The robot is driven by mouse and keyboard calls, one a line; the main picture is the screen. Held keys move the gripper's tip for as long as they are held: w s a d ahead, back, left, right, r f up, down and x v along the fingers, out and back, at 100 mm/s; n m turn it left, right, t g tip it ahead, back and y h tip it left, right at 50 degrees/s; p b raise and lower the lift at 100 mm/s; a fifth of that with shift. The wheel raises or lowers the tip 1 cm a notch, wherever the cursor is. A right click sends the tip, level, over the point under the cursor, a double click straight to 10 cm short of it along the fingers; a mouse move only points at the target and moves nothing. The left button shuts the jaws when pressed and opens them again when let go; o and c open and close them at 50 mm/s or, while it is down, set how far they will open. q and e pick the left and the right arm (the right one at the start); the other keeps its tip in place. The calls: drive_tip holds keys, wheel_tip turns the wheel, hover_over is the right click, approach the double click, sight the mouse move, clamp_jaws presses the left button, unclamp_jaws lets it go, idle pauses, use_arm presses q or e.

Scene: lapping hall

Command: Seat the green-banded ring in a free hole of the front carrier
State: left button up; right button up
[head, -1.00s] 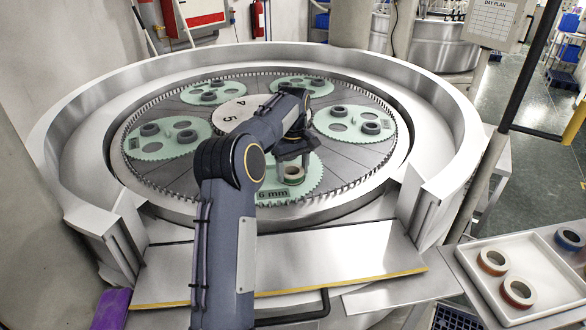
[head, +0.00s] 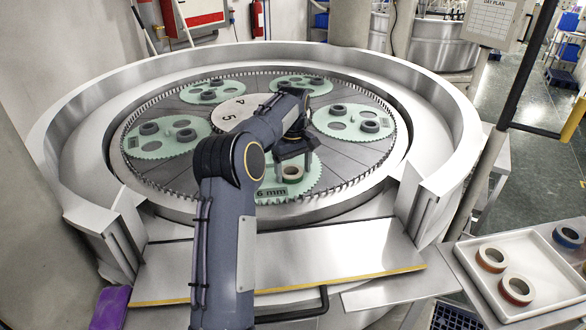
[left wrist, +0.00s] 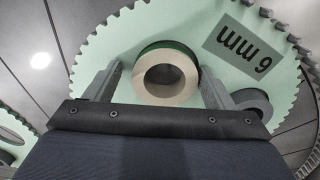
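The front carrier (head: 310,183) is a pale green toothed disc marked "6 mm" at the near side of the machine. The green-banded ring (head: 292,173) is on it, a pale ring whose green band (left wrist: 168,47) shows at its far edge in the left wrist view. My left gripper (head: 293,165) is over the ring, with one finger on each side. How deep the ring sits in a hole is hard to tell. My right gripper is out of view.
Other carriers with dark rings lie around the central disc (head: 241,109). A raised steel wall (head: 75,150) surrounds them.

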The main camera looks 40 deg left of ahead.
use_arm(q)
drive_tip(key=shift+s+f+g, duration=0.3)
drive_tip(key=shift+s+f, duration=0.1)
drive_tip(key=shift+f, duration=0.45)
drive_tip(key=shift+r, duration=0.4)
wheel_tip(320, 180, up, 12)
drive_tip(key=s+d+r+m+t, duration=0.2)
drive_tip(key=s+d+r+m, duration=0.1)
drive_tip(key=s+r, duration=0.15)
drive_tip(key=s+d+m+t+h, duration=0.15)
drive_tip(key=s+d+m, duration=0.25)
drive_tip(key=s+d, duration=0.4)
drive_tip(key=s+d+f+m+t+h, duration=0.1)
drive_tip(key=s+d+f+m, duration=0.1)
drive_tip(key=s+d+f, duration=0.5)
drive_tip(key=s+d+f+m+t+h, duration=0.1)
drive_tip(key=s+d+f+m, duration=0.2)
drive_tip(key=s, duration=0.9)
drive_tip(key=d+f, duration=0.3)
drive_tip(key=d, duration=0.1)
drive_tip(key=shift+s+d+f, duration=0.2)
drive_tip(key=shift+d+f, duration=0.15)
drive_tip(key=shift+d, duration=0.05)
